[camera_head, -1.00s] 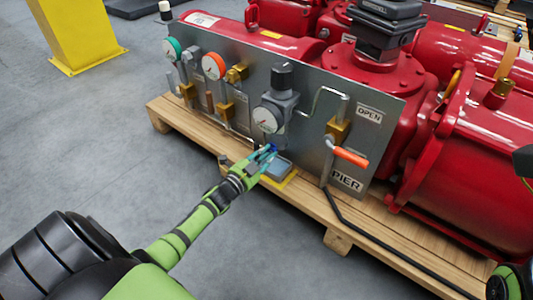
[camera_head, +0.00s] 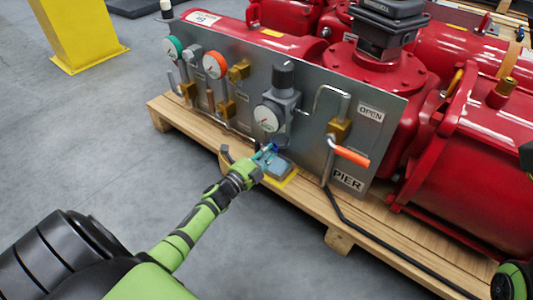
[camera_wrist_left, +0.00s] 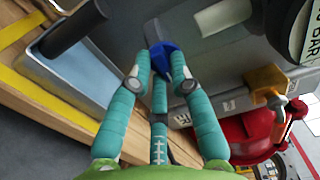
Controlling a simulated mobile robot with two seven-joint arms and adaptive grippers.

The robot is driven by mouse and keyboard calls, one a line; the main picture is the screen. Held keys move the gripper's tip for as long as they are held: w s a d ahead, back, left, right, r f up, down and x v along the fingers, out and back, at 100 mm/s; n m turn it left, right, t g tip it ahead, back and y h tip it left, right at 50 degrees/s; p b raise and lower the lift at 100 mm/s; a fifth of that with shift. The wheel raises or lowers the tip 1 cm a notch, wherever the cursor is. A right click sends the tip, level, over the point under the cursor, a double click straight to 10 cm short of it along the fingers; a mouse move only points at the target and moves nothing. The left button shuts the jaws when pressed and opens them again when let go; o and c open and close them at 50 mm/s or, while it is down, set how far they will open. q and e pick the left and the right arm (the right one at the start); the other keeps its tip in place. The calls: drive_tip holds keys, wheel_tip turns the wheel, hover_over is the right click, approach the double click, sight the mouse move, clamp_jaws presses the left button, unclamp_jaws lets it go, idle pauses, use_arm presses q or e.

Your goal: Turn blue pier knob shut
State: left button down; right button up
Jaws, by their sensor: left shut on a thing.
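The blue knob (camera_wrist_left: 177,60) sits low on the front of the grey panel (camera_head: 312,160), below a round gauge. In the left wrist view the teal fingers of my left gripper (camera_wrist_left: 162,78) close around it from the sides. In the head view my left gripper (camera_head: 268,153) reaches in from the lower left to the same spot. The fingers hide most of the knob there, so its exact angle is hard to read. The PIER label (camera_head: 347,181) is on the panel's lower right. My right gripper is not clearly in view.
An orange lever handle (camera_head: 351,157) sticks out to the right. Large red tanks (camera_head: 460,150) stand behind the panel. The floor in front is clear.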

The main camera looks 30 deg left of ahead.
idle(0.3)
use_arm(q)
drive_tip(key=c, duration=1.1)
unclamp_jaws()
drive_tip(key=s, duration=0.8)
drive_tip(key=s+a, duration=0.1)
drive_tip(key=s, duration=0.3)
drive_tip(key=shift+d, duration=0.1)
